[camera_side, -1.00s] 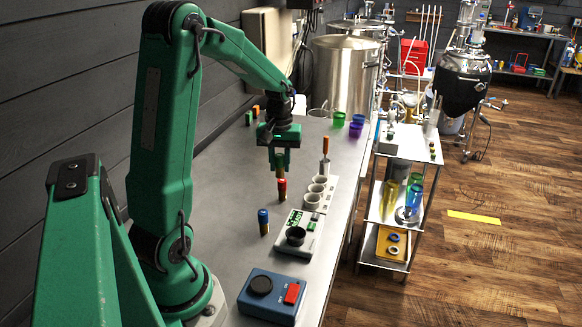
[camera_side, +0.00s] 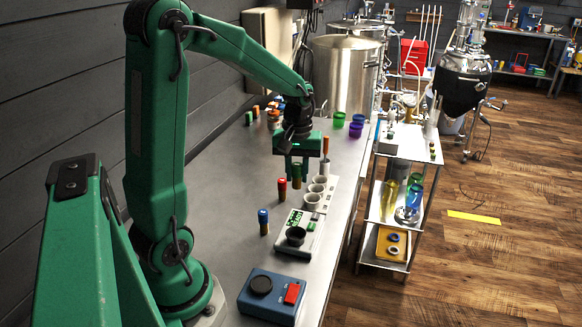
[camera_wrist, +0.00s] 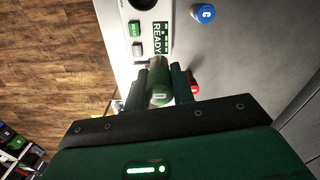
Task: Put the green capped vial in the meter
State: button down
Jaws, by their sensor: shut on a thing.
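My gripper (camera_side: 297,178) is shut on the green capped vial (camera_wrist: 158,92) and holds it above the bench. In the wrist view the vial sits between the two fingers (camera_wrist: 166,85), its cap toward the camera. The meter (camera_side: 309,226) is a pale unit with a dark round well (camera_side: 296,236) and a green display. In the side view it is nearer the camera than my gripper. The wrist view shows its READY display (camera_wrist: 160,38) just beyond the vial; the well is partly cut off at the top edge.
A red capped vial (camera_side: 282,189) stands close beside my gripper. A blue capped vial (camera_side: 263,221) stands left of the meter. A blue box (camera_side: 272,296) is in front. Bare bench lies to the left.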

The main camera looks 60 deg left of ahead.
jog(key=s+d+r, duration=0.1)
jog(key=s+d, duration=0.3)
jog(key=d, duration=0.5)
jog(key=s+d+r, duration=0.1)
jog(key=s+d, duration=0.2)
jog(key=d, duration=0.6)
jog(key=shift+s+d, duration=0.3)
jog(key=shift+s, duration=0.1)
send_over(301, 229)
jog(key=s, duration=0.2)
jog(key=f, duration=0.7)
jog(key=shift+w+d, duration=0.15)
jog(key=shift+d, duration=0.15)
jog(key=shift+f, duration=2)
jog(key=shift+f, duration=0.3)
